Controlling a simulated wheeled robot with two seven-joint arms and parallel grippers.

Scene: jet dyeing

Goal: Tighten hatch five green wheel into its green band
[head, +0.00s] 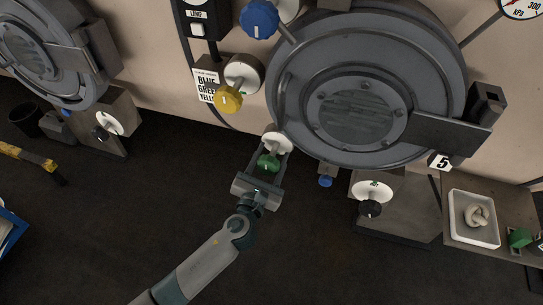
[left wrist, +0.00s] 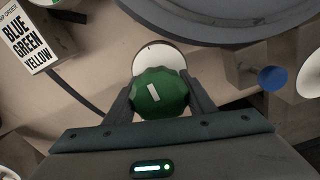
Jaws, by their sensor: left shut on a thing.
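The green wheel (left wrist: 160,95) is a lobed knob with a white pointer mark, set in front of a round white dial at the lower left of hatch five (head: 365,95). In the head view the green wheel (head: 268,162) sits between the fingers of my left gripper (head: 270,160). In the left wrist view the fingers of my left gripper (left wrist: 160,103) press on both sides of the wheel. The green band is not visible on the part of the dial (left wrist: 158,55) that shows. My right gripper is not in view.
A blue wheel (head: 259,19) and a yellow wheel (head: 228,99) sit up and left on the hatch rim. A sign (head: 206,86) lists blue, green, yellow. A black knob (head: 370,208) and a white tray (head: 473,240) stand to the right. Dark floor lies below.

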